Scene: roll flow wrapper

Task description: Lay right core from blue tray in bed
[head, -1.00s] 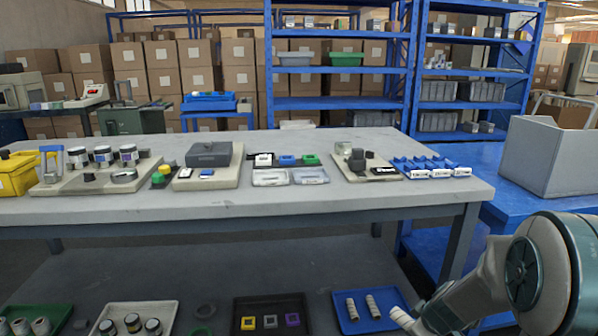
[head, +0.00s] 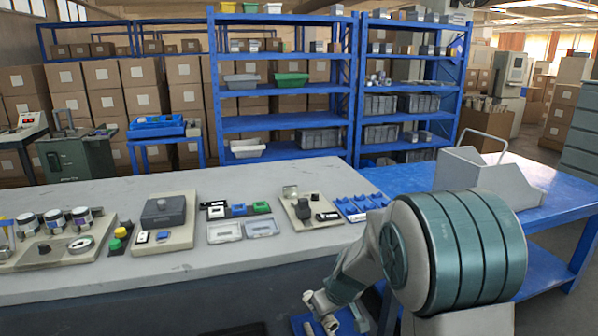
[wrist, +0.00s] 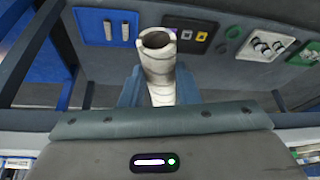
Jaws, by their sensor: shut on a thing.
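My gripper (wrist: 160,92) is shut on a pale, hollow core (wrist: 157,62), which stands out from between the blue-grey fingers with its open end showing in the wrist view. In the head view my gripper (head: 330,298) is low, in front of the table's edge and over the blue tray (head: 350,320). The wrist view shows the blue tray (wrist: 96,30) on the lower shelf with two pale cores (wrist: 116,30) in it. A row of blue cradles (head: 362,205) is at the tabletop's right end. I cannot tell which fixture is the bed.
The grey tabletop (head: 110,215) is above the lower shelf, its front edge between them. A beige fixture (head: 310,208) and clear trays (head: 262,228) stand on top. The tabletop's front strip is clear.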

